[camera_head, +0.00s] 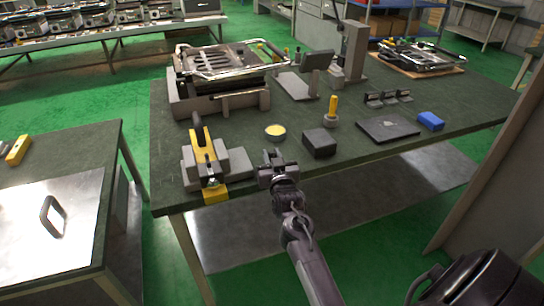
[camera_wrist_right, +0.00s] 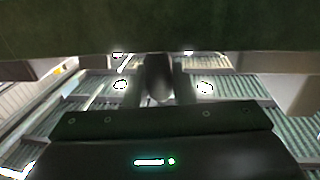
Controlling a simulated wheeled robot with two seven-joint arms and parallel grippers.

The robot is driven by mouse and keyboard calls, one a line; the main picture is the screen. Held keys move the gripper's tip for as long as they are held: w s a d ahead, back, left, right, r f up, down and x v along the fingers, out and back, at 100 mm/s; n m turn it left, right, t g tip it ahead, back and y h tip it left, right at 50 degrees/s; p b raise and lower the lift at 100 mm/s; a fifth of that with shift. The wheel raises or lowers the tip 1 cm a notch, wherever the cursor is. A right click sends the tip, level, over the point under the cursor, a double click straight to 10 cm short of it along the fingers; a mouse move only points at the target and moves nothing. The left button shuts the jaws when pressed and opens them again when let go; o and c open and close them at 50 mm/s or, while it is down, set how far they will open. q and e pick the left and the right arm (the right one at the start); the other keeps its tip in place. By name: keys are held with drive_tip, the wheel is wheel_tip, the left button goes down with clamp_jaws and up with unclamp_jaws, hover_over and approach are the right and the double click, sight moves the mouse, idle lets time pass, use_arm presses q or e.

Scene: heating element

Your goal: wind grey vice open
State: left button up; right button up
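The grey vice (camera_head: 236,162) stands at the front left corner of the dark green workbench, with grey blocks on both sides of a yellow and black middle part (camera_head: 202,150). A yellow piece (camera_head: 215,192) shows at its front, by the bench edge. My right gripper (camera_head: 272,158) is at the bench's front edge, just right of the vice and apart from it. Its fingers are small and dark there, and their opening is unclear. The right wrist view shows a dark rounded shape (camera_wrist_right: 159,78) between darker uprights, not clearly identifiable. My left gripper is out of view.
A black block (camera_head: 320,143) and a round yellow-topped tin (camera_head: 275,132) are near my right gripper. A large grey fixture (camera_head: 190,105) stands behind the vice. A flat black plate (camera_head: 388,130) and blue block (camera_head: 431,121) lie right. Another table (camera_head: 85,150) stands left, across a gap.

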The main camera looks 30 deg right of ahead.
clamp_jaws()
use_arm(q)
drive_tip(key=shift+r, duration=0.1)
use_arm(e)
drive_tip(key=shift+d+n+y, duration=0.1)
drive_tip(key=shift+n+y, duration=0.2)
drive_tip(key=shift+y, duration=0.2)
